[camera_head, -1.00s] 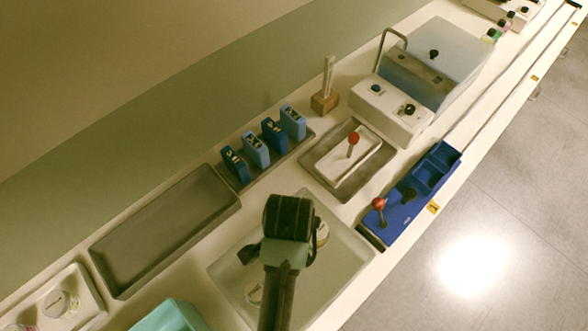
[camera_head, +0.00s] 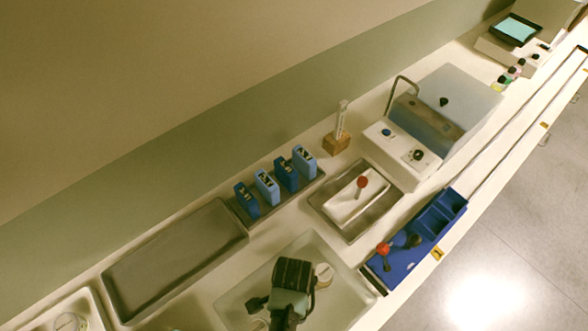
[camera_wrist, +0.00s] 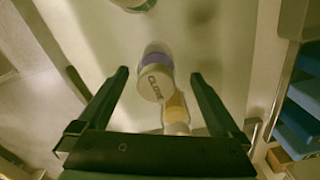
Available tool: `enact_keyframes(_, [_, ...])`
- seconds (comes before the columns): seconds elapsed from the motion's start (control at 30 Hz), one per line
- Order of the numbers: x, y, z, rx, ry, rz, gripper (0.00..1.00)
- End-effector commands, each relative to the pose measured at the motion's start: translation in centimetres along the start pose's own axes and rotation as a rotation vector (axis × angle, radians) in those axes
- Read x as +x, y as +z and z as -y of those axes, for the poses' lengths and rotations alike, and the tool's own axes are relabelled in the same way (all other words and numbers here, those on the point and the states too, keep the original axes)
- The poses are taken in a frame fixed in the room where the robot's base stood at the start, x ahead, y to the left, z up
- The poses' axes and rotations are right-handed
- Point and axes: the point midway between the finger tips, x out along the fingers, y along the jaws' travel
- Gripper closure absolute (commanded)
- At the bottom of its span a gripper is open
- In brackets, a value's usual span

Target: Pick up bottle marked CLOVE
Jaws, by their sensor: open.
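The bottle marked CLOVE (camera_wrist: 154,82) shows in the wrist view, with a pale body, dark lettering and a purple band. A yellow-banded part (camera_wrist: 175,108) sits just below it; I cannot tell whether it belongs to the same bottle. My gripper (camera_wrist: 160,73) is open, with one finger on each side of the bottle in the picture and visible space on both sides. In the head view my gripper (camera_head: 291,283) is over a pale tray (camera_head: 345,262). A round cream item (camera_head: 323,274) is beside it, its label unreadable.
Another round item (camera_wrist: 133,3) is cut off at the top of the wrist view. In the head view, a blue rack (camera_head: 408,262) stands right of the pale tray. Blue boxes (camera_head: 267,187) stand behind it, and an empty grey tray (camera_head: 175,262) lies left.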

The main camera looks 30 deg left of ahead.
Motion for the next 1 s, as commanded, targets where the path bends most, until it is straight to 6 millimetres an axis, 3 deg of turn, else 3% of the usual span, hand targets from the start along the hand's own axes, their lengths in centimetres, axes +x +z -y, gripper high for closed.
enact_keyframes(0.3, [3.7,-0.1,-0.4,0.0,0.001,0.001,0.0])
enact_keyframes(0.67, [4.4,-0.1,-0.5,-0.001,0.0,0.0,0.0])
enact_keyframes(1.0, [4.4,-0.1,-0.5,-0.001,0.001,0.0,0.61])
